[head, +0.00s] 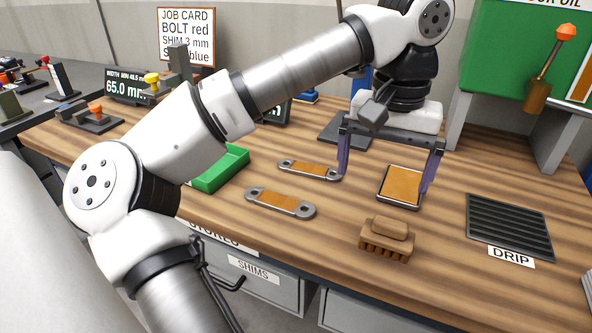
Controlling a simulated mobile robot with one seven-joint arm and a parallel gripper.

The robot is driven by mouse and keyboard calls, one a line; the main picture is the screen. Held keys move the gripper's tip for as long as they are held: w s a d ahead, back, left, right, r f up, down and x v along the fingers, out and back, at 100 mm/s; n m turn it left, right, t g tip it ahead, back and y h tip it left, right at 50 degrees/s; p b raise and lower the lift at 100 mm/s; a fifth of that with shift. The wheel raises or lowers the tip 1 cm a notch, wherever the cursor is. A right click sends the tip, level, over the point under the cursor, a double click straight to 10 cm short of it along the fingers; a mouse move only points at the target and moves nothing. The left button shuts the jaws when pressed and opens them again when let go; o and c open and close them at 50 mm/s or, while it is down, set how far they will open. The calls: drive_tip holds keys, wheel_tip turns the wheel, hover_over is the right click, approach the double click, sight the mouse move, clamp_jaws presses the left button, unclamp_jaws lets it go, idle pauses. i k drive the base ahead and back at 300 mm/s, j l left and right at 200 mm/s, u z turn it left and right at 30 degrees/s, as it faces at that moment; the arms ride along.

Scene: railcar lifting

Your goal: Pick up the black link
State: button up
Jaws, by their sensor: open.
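No plainly black link shows. Two flat links with grey ring ends and orange-brown middles lie on the wooden bench: a farther link (309,169) and a nearer link (280,202). I cannot tell which one the task calls black. My gripper (383,184) is open and points down over the bench, with nothing seen held. Its left finger is close to the right end of the farther link in the picture; I cannot tell if they touch. Its right finger is by a dark-rimmed square tray (401,203) with an orange-brown inside.
A brown brush (386,240) lies near the front edge. A green tray (222,170) is left of the links, partly behind my arm. A black ribbed drip mat (508,226) lies at right. Bare wood (335,215) lies between nearer link and brush.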

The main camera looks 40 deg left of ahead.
sight(286, 202)
drive_tip(key=u, duration=1.1)
